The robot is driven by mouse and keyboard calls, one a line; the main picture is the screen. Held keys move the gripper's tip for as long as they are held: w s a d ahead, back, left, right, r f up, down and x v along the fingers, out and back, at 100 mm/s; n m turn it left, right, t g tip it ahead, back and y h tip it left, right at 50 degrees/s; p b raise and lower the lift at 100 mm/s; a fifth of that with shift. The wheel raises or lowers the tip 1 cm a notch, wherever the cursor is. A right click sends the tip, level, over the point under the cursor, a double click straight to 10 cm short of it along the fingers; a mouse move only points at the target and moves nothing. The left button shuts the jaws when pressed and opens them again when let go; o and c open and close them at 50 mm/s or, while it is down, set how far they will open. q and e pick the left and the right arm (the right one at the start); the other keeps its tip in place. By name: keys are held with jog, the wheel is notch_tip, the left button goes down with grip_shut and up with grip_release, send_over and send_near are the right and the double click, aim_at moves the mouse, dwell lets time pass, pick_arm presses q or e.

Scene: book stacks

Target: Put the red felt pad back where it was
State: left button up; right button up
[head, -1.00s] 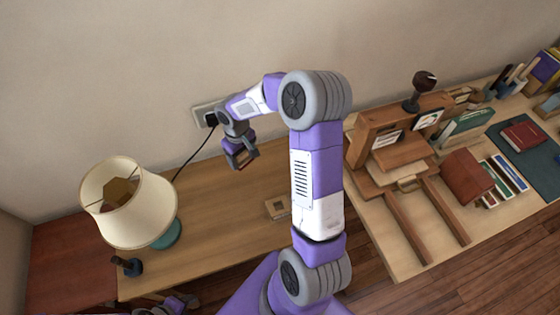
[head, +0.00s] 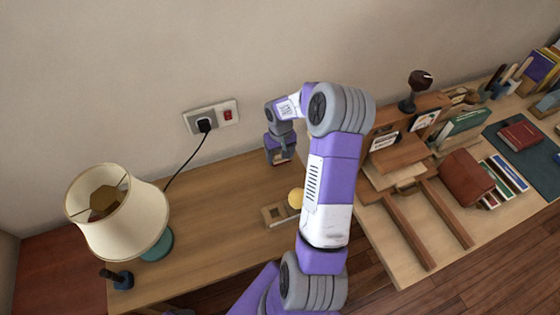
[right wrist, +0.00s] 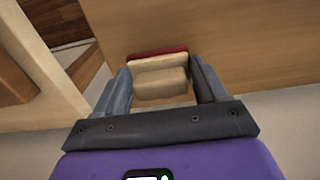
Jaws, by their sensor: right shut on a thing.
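My right gripper (head: 279,158) is above the back of the left wooden desk, near the wall. In the right wrist view my right gripper (right wrist: 160,88) is shut on a pale cream block with a thin red layer along its far side. I take this to be the red felt pad (right wrist: 158,54). The fingers are on the left and right of the block. Wood surface lies beyond it; I cannot tell whether the pad touches it. In the head view the pad is too small to make out clearly. My left gripper is out of view.
A small wooden square holder (head: 274,216) and a yellow round object (head: 296,198) are on the desk beside my arm. A lamp (head: 120,215) stands left. A plug and cord (head: 204,126) are on the wall. The right table holds a wooden frame (head: 440,220) and books (head: 468,178).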

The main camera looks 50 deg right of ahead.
aim_at(280, 160)
jog(key=shift+f+b, duration=0.35)
jog(key=shift+f, duration=1.1)
jog(key=shift+f, duration=0.25)
jog(key=o, duration=1)
jog(key=shift+r, duration=0.1)
jog(key=shift+r, duration=0.55)
notch_tip(280, 160, up, 11)
jog(key=p, duration=0.3)
jog(key=shift+r, duration=0.15)
